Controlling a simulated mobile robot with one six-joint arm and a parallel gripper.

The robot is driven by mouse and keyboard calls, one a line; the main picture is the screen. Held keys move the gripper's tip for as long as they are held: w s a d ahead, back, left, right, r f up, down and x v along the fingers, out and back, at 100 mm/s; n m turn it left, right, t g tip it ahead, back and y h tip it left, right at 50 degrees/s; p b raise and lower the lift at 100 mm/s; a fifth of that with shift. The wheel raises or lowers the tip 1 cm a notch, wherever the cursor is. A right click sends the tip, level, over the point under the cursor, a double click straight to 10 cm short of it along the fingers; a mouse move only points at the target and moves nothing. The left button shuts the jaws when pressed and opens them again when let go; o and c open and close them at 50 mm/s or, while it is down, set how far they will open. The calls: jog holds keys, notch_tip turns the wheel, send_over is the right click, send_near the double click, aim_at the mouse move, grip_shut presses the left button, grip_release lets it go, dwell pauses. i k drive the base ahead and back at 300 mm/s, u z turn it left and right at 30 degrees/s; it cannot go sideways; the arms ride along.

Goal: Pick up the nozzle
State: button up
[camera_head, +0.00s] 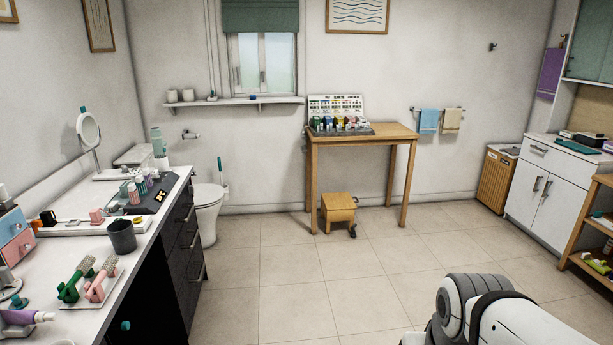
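I cannot clearly make out which thing is the nozzle. A purple item with a pale end (22,317), perhaps a dryer or a bottle, is cut off by the left edge on the near end of the white vanity top (45,258). Small teal pieces lie near it, one on the vanity top (18,301) and one in front of the dark vanity side (125,325); I cannot tell what they are. My gripper is not in view; only a white and grey part of my arm shows at the bottom right.
On the vanity, a green and a pink brush (102,282) lie on a white tray, beside a dark cup (121,236) and a pink-and-blue drawer box (14,240). A wooden table (395,131) stands at the back, with a stool (338,208) under it. The middle floor is clear.

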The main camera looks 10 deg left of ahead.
aim_at(124, 188)
jog(key=u, duration=0.25)
jog(key=i, duration=1.6)
jog(key=u, duration=1.05)
jog(key=i, duration=1.6)
jog(key=u, duration=0.7)
jog(key=i, duration=0.4)
jog(key=u, duration=0.3)
